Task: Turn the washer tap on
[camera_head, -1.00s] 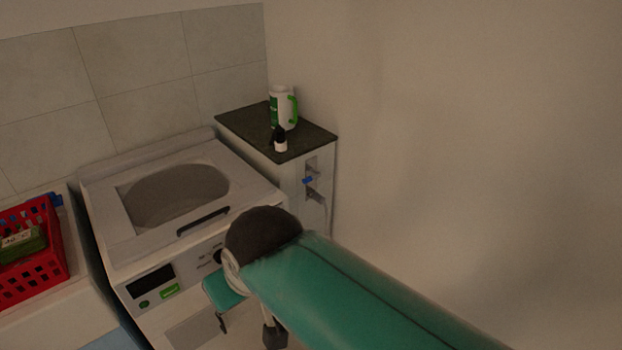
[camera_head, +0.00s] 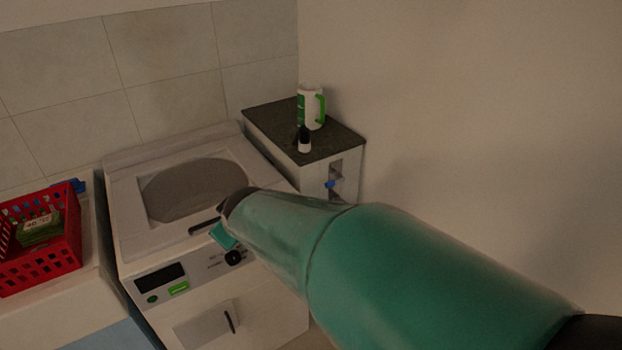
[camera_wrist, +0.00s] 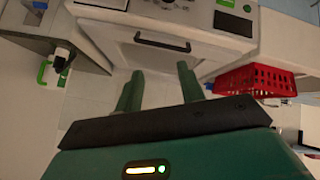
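The washer tap (camera_head: 331,184) has a blue handle. It sits in a recess on the front of the narrow cabinet right of the washer, in the head view. The white washer (camera_head: 140,240) stands to the left. In the head view my arm hides most of my gripper; a small teal part shows in front of the washer's panel. In the wrist view my gripper (camera_wrist: 159,86) has its two green fingers apart, with nothing between them. It is apart from the tap.
A white and green jug (camera_head: 311,107) and a small black-capped bottle (camera_head: 304,140) stand on the cabinet's dark top (camera_head: 270,118). A red basket (camera_head: 65,250) sits on the left counter. A bare wall (camera_head: 460,110) closes the right side.

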